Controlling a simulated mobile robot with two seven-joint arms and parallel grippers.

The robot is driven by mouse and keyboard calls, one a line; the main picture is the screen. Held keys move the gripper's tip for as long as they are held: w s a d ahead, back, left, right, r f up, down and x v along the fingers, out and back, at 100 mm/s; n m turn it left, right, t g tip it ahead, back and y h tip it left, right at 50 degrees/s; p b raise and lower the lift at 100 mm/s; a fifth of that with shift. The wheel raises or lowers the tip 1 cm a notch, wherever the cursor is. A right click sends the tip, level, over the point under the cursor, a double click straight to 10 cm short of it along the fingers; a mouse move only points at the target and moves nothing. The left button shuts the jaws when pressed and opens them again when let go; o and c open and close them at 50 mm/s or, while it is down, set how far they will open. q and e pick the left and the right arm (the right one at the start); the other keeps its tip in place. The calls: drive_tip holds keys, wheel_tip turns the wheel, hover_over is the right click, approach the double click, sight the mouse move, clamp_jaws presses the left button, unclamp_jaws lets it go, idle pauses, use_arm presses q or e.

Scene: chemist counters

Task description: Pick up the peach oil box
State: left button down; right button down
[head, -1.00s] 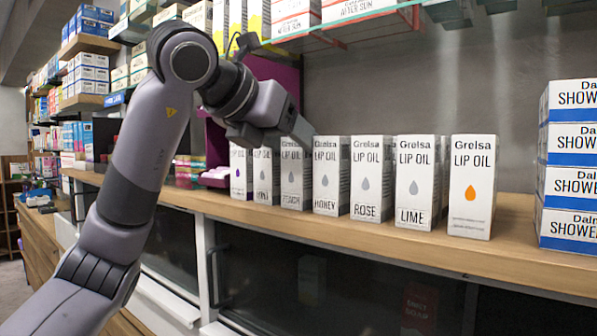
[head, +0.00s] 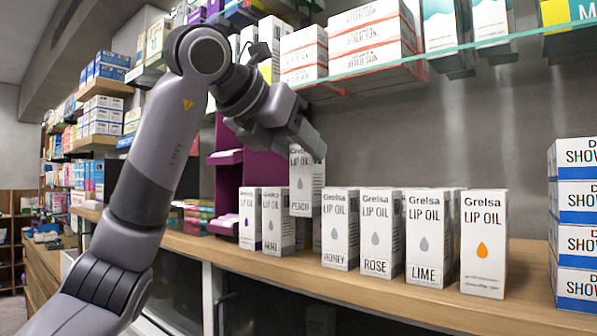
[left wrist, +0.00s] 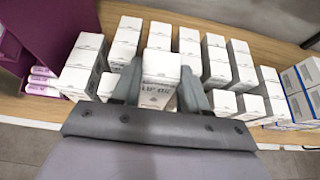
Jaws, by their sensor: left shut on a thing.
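The peach oil box (head: 303,193) is a white carton with a grey drop, lettered LIP OIL and PEACH. My left gripper (head: 306,142) is shut on its upper part and holds it upright, raised above its neighbours on the wooden shelf. In the left wrist view the box (left wrist: 160,68) sits between the two fingers (left wrist: 160,82). The honey box (head: 340,230) stands to its right and a mint-side box (head: 275,222) to its left. My right gripper is not in view.
Rose (head: 380,234), lime (head: 430,240) and orange-drop (head: 484,244) boxes stand further right on the wooden shelf (head: 345,283). Blue-banded shower boxes (head: 574,225) are stacked at the right. A glass shelf (head: 450,48) with cartons hangs above. A purple display (head: 263,155) stands behind.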

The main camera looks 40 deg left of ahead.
use_arm(q)
wheel_tip(320, 180, up, 13)
drive_tip(key=shift+r, duration=0.15)
idle(0.4)
